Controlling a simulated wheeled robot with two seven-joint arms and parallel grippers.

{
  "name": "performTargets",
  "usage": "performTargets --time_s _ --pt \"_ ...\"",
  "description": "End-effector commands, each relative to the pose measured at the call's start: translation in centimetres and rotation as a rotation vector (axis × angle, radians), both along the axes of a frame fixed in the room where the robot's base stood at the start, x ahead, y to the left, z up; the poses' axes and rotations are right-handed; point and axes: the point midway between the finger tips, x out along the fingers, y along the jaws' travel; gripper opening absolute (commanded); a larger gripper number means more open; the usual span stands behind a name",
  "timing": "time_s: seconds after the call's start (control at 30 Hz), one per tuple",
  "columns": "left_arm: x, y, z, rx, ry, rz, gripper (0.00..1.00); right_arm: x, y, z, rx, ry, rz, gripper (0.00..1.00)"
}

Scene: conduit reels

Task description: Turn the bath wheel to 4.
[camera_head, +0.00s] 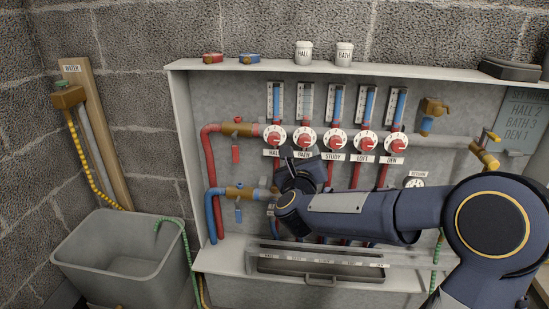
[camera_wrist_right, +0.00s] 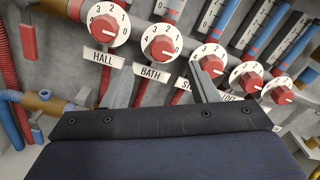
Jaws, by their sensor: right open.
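The bath wheel (camera_head: 304,139) is a white numbered dial with a red knob, second from the left in the row on the manifold. In the right wrist view the bath wheel (camera_wrist_right: 162,44) stands above its BATH label (camera_wrist_right: 152,73); digits 0 to 3 show, but I cannot tell its setting. My right gripper (camera_head: 303,161) is open and empty, just below the bath wheel in the head view. In the right wrist view its two fingers (camera_wrist_right: 162,88) stand apart, either side of the BATH label, short of the knob. My left gripper is not in view.
The hall wheel (camera_head: 275,137) and study wheel (camera_head: 334,140) flank the bath wheel closely. Red (camera_head: 236,130) and blue (camera_head: 238,192) handled valves are at left. A drawer-like tray (camera_head: 320,279) lies below. A grey tub (camera_head: 130,262) stands at left; a notice board (camera_head: 522,115) hangs at right.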

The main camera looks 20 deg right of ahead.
Motion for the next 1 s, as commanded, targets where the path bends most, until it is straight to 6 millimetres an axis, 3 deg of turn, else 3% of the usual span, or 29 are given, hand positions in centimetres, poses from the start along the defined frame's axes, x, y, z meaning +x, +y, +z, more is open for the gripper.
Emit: performTargets --time_s 0.4,0.8,1.0 --pt "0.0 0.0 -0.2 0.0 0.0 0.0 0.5 5.2 -3.3 0.2 -0.003 0.0 0.0 0.54" --pt "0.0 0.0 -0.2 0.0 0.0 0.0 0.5 6.2 -3.8 0.2 -0.004 0.001 0.002 0.54" --pt "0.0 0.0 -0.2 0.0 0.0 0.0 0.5 6.1 -3.8 0.2 -0.004 0.001 0.002 0.3"
